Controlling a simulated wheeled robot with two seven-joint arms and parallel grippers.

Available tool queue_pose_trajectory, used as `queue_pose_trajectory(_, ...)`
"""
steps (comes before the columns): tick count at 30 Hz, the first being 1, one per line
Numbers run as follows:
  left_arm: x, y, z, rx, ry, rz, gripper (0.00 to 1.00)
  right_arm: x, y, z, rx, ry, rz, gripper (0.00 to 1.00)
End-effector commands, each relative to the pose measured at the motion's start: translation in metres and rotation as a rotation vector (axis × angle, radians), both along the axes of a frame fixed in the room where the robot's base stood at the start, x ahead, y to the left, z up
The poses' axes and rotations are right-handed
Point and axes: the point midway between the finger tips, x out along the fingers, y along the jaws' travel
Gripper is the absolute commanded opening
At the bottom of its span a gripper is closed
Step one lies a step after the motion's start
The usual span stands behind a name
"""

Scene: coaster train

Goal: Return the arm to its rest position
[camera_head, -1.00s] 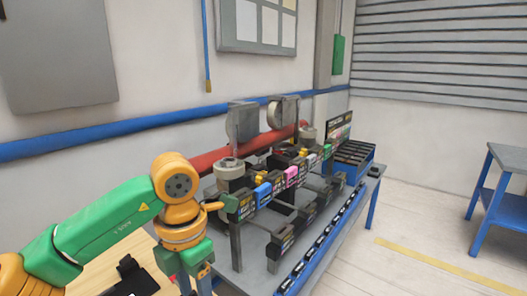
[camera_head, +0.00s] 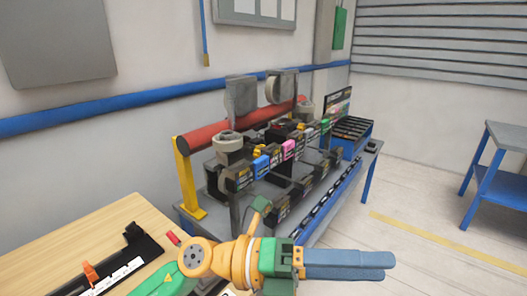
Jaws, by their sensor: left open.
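My left arm comes in low from the left. Its green and orange wrist lies across the bottom middle of the head view. My left gripper (camera_head: 388,266) points right, with its blue-grey fingers lying level, one above the other from this angle. It is open, and I see nothing between its fingers. It is in front of the grey bench, over the lower edge of the picture. My right arm and gripper are not in view.
A grey bench (camera_head: 194,221) bears a rack of coloured boxes (camera_head: 262,165) and a red roller (camera_head: 208,136). A wooden table (camera_head: 67,237) with a black tray (camera_head: 133,246) is at lower left. A blue-legged table (camera_head: 503,183) stands right. Floor between is clear.

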Motion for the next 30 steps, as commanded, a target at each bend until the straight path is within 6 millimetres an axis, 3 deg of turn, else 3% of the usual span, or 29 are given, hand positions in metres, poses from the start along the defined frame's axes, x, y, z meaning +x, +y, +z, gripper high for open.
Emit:
queue_pose_trajectory(1,0.02,0.012,0.025,-0.217,0.188,0.111,0.57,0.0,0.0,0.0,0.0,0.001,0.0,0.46)
queue_pose_trajectory(2,0.041,0.028,0.037,-0.351,0.325,0.207,0.57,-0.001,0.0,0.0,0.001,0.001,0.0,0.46)
queue_pose_trajectory(4,0.096,0.079,0.031,-0.598,0.65,0.456,0.57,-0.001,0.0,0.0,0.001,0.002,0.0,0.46)
queue_pose_trajectory(5,0.115,0.101,0.017,-0.667,0.775,0.558,0.57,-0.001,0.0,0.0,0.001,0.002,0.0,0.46)
queue_pose_trajectory(6,0.135,0.129,-0.01,-0.737,0.935,0.69,0.57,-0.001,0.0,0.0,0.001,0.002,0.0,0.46)
queue_pose_trajectory(8,0.151,0.167,-0.059,-0.801,1.161,0.882,0.57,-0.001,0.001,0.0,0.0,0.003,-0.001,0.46)
queue_pose_trajectory(9,0.152,0.19,-0.096,-0.823,1.304,1.001,0.57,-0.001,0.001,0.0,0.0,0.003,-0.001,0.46)
queue_pose_trajectory(12,0.131,0.231,-0.183,-0.815,1.619,1.273,0.57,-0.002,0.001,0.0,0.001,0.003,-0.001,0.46)
queue_pose_trajectory(15,0.092,0.256,-0.248,-0.753,1.861,1.48,0.57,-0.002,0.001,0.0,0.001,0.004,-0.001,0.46)
queue_pose_trajectory(18,0.047,0.27,-0.293,-0.668,2.052,1.641,0.57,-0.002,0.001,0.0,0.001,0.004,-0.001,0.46)
queue_pose_trajectory(21,0.002,0.278,-0.324,-0.567,2.209,1.772,0.57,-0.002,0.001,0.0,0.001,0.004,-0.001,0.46)
queue_pose_trajectory(26,-0.07,0.286,-0.353,-0.385,2.419,1.944,0.57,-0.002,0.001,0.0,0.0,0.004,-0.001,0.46)
queue_pose_trajectory(27,-0.088,0.287,-0.358,0.324,-2.402,-1.932,0.57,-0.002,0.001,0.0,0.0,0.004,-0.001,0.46)
queue_pose_trajectory(30,-0.079,0.286,-0.41,0.302,-2.393,-1.933,0.57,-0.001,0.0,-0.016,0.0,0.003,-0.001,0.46)
